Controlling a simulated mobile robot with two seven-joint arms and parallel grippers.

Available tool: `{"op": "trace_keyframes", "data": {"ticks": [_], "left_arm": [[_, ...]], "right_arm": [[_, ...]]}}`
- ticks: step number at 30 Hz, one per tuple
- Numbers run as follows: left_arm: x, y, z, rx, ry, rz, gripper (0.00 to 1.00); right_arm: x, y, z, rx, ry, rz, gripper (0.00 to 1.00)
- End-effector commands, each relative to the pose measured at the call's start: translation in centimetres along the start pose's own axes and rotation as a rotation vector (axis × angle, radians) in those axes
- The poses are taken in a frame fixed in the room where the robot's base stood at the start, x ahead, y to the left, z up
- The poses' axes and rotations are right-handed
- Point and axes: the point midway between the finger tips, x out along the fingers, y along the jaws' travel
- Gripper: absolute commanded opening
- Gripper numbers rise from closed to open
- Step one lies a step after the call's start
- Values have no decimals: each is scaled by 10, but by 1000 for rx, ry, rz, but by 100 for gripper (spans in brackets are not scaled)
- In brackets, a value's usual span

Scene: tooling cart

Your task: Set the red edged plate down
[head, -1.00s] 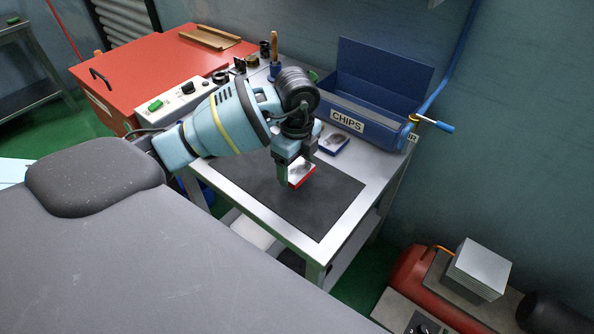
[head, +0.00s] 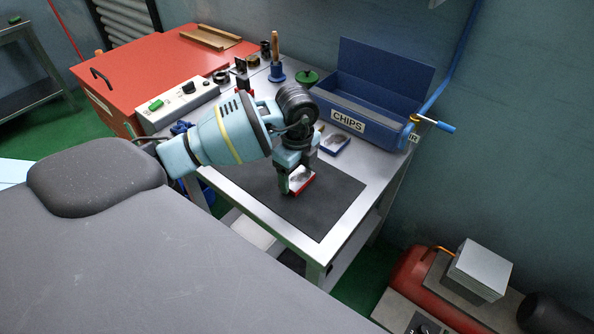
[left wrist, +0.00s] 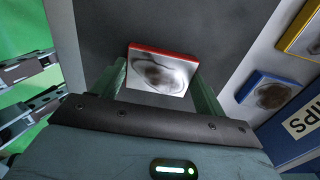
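The red edged plate (head: 302,181) shows a grey mark on a white face and a red edge. My left gripper (head: 297,180) points down over the dark mat (head: 330,200) on the cart. Its two fingers lie along opposite sides of the plate. In the left wrist view the plate (left wrist: 160,72) sits between the fingers, red edge at the far side. The plate is at or just above the mat; I cannot tell whether it touches. My right gripper is not in view.
A blue edged plate (head: 335,144) lies beyond the gripper, beside the blue CHIPS bin (head: 347,121). A yellow edged plate (left wrist: 301,30) shows in the left wrist view. A control box (head: 178,103) and several tools stand at the back left. The mat's front right part is clear.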

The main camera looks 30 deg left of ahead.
Motion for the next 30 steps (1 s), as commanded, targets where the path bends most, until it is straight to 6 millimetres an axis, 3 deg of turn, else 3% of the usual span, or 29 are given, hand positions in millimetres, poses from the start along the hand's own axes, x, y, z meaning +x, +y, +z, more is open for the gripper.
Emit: {"op": "trace_keyframes", "data": {"ticks": [1, 5, 16, 20, 30], "left_arm": [[0, 0, 0, 0, 0, 0, 79], [0, 0, 0, 0, 0, 0, 94], [-6, 0, 0, 0, 0, -1, 94], [-24, -1, 0, 1, 0, -6, 94], [-91, -1, 0, 1, 0, -5, 94]], "right_arm": [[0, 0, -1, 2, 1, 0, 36], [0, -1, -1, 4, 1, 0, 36], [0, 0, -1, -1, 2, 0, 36], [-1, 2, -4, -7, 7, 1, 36], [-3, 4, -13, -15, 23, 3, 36]]}}
